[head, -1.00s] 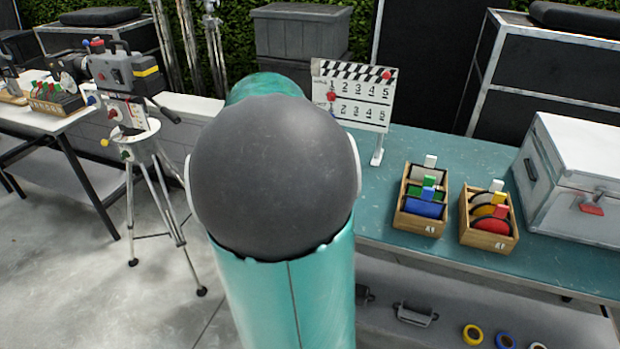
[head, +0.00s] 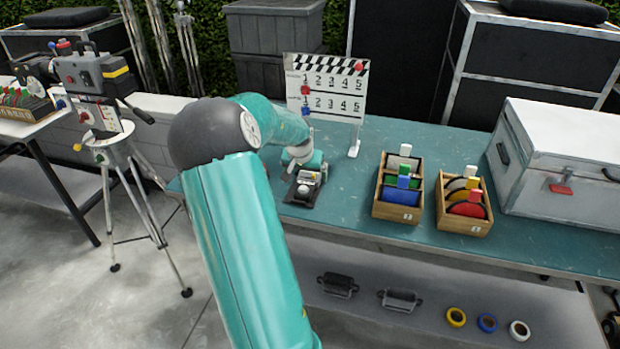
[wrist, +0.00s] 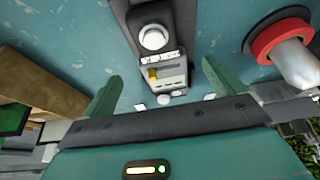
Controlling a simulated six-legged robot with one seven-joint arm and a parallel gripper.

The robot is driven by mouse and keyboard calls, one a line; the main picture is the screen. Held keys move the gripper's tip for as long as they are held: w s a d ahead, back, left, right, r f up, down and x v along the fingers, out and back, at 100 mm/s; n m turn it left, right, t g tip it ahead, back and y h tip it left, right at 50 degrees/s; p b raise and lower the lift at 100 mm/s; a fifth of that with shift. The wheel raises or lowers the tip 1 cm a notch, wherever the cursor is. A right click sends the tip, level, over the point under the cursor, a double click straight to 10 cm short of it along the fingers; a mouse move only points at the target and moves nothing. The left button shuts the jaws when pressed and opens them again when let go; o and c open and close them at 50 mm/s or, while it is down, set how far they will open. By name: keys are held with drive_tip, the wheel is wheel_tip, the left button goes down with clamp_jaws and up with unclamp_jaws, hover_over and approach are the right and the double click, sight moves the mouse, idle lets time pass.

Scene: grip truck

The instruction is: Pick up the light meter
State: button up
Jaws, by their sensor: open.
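The light meter (wrist: 163,68) lies on the teal table, a dark grey device with a white dome and a small display panel. In the wrist view it is at top centre, beyond and roughly in line with the gap between my fingers. In the head view the light meter (head: 305,188) is near the table's front edge, just below my gripper (head: 303,160). In the wrist view my gripper (wrist: 160,88) is open, one finger on each side, with nothing held. The meter's top end runs out of the wrist view.
A clapperboard (head: 326,88) stands behind the meter. Two wooden filter boxes (head: 396,212) (head: 464,226) and a white case (head: 560,165) are to the right. In the wrist view, a red-ringed pale cylinder (wrist: 284,45) stands right of the meter.

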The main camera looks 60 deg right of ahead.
sight(307, 180)
drive_tip(key=x, duration=0.5)
drive_tip(key=shift+w+d+f, duration=0.15)
drive_tip(key=c, duration=1.3)
